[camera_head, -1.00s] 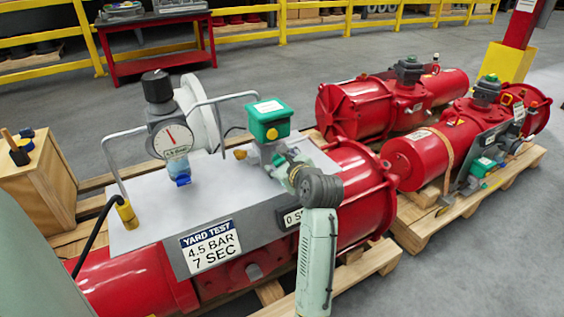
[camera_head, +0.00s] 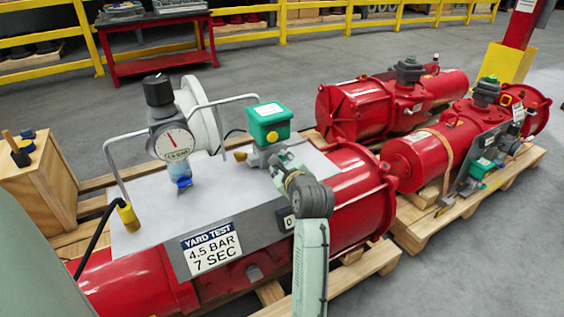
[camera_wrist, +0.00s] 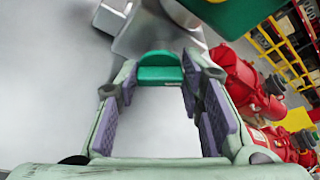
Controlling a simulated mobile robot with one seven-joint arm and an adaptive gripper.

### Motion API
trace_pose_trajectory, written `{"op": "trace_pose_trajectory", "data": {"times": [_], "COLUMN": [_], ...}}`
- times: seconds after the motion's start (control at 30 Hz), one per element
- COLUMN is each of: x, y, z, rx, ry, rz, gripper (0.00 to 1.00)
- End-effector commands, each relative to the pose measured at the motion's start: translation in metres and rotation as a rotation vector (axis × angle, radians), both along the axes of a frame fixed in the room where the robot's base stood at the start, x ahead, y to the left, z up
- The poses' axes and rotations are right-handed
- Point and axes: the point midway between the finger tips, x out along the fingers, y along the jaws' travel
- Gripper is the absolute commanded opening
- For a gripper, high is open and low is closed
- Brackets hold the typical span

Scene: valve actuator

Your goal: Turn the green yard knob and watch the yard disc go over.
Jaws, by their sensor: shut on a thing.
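The green knob (camera_wrist: 160,72) sits between the fingertips of my gripper (camera_wrist: 160,78) in the wrist view, and the purple-padded fingers are shut on it. In the head view my gripper (camera_head: 284,166) is just below and in front of the green box (camera_head: 268,124), and the knob is hidden there. The box also shows at the top of the wrist view (camera_wrist: 232,14). A gauge (camera_head: 173,142) with a needle and a small label stands left of the box. I cannot tell for sure which part is the yard disc.
A white round part (camera_head: 204,110) stands behind the gauge. Bent metal pipes (camera_head: 222,101) run above the grey plate (camera_head: 130,225). A sign (camera_head: 211,247) reads YARD TEST 4.5 BAR 7 SEC. Red actuators (camera_head: 357,113) lie on pallets at right. A wooden box (camera_head: 45,185) stands at left.

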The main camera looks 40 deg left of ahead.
Motion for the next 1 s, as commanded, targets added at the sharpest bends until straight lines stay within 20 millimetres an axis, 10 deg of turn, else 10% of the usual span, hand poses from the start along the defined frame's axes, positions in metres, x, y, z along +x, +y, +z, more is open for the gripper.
{"op": "trace_pose_trajectory", "data": {"times": [0.33, 0.37, 0.63, 1.0], "x": [-0.0006, -0.0006, -0.0004, 0.0005], "y": [0.0005, 0.0005, 0.0003, 0.0001], "z": [-0.0008, -0.0008, -0.0005, -0.0006], "rx": [-0.02, -0.02, -0.018, -0.009], "ry": [-0.044, -0.044, -0.044, -0.021], "rz": [0.001, 0.001, 0.0, 0.0], "gripper": [0.07, 0.37, 0.55, 0.55]}}
